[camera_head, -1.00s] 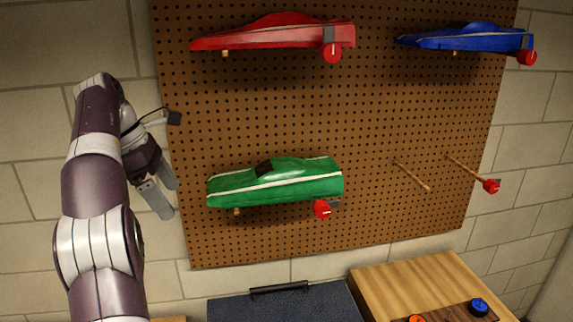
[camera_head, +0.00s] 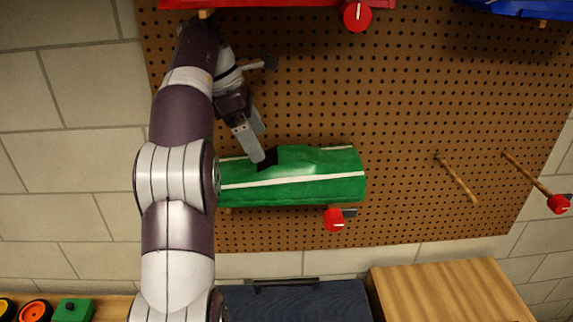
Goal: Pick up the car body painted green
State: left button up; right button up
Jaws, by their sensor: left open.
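The green car body (camera_head: 315,187) with a white stripe and a dark cockpit patch rests on pegs on the brown pegboard. My left gripper (camera_head: 259,148) is open, with its fingers pointing down at the car's upper edge near the dark patch. It overlaps the car in the picture; I cannot tell whether it touches. My left forearm hides the car's left end. A red-capped peg (camera_head: 335,220) shows below the car's right part. My right gripper is not in view.
A red car body (camera_head: 280,3) and a blue one (camera_head: 520,8) hang above, cut by the top edge. Bare pegs (camera_head: 457,180) stick out at the right, one red-capped (camera_head: 558,204). Below are a dark blue box (camera_head: 310,302), a wooden block (camera_head: 440,287) and wheels (camera_head: 35,310) at lower left.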

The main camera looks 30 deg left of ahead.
aim_at(286, 155)
pick_arm(q)
jog(key=w+d+p, duration=0.1)
jog(key=w+d, duration=0.2)
jog(key=shift+w+f, duration=0.1)
jog(key=shift+w, duration=0.1)
jog(key=shift+d+f, duration=0.3)
jog(key=shift+f, duration=0.3)
jog(key=shift+d+f, duration=0.3)
jog(key=shift+f, duration=0.25)
jog(key=shift+s+d+f, duration=0.1)
jog(key=shift+s+f, duration=0.05)
jog(key=shift+w+f, duration=0.15)
jog(key=shift+w, duration=0.1)
jog(key=c, duration=1.4)
jog(key=shift+s, duration=0.2)
jog(key=shift+c, duration=0.2)
